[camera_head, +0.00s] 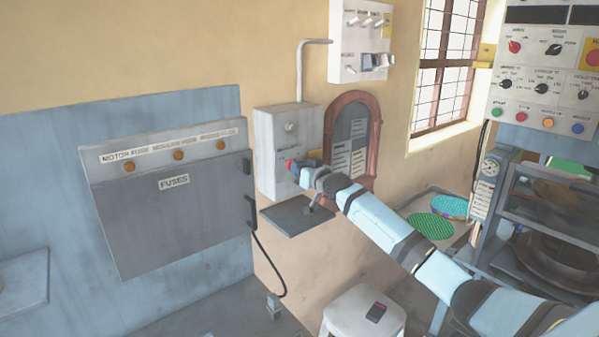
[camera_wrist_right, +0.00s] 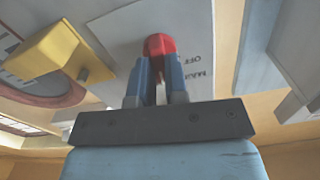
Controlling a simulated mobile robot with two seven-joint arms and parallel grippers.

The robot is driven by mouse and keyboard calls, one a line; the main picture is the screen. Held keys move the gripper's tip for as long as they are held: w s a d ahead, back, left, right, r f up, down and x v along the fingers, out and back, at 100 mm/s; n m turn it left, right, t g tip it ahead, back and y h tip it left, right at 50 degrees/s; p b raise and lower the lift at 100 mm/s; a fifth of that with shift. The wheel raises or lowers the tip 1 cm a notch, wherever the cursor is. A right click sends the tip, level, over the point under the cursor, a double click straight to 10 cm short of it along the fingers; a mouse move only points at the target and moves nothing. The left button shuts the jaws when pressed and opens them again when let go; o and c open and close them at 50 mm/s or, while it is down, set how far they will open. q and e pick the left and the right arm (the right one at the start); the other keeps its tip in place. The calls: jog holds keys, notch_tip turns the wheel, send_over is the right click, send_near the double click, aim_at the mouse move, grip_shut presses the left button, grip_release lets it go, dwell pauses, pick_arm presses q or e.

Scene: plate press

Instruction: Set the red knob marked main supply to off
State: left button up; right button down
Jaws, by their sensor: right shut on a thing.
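The red knob (camera_head: 291,165) sits on the front of a grey box (camera_head: 268,130) on the wall. My right gripper (camera_head: 297,170) reaches it from the lower right and is shut on it. In the right wrist view the red knob (camera_wrist_right: 158,45) shows between the two blue fingers of my right gripper (camera_wrist_right: 158,75). The word "OFF" and part of another word, upside down, show on the box face beside the knob. Which mark the knob points at cannot be told. My left gripper is not in view.
A yellow part (camera_wrist_right: 62,48) stands close to the gripper in the right wrist view. A grey shelf (camera_head: 297,215) is under the box. A fuse cabinet (camera_head: 175,220) is at left, a white stool (camera_head: 364,312) below, and a control panel (camera_head: 545,70) at right.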

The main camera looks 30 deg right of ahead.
jog(key=shift+a+f+n+p, duration=0.1)
jog(key=shift+n+p, duration=0.85)
jog(key=shift+n, duration=4.25)
jog(key=c, duration=1.1)
grip_release()
jog(key=shift+c, duration=0.2)
jog(key=s+d+b, duration=0.1)
jog(key=s+b, duration=0.2)
jog(key=s, duration=1.1)
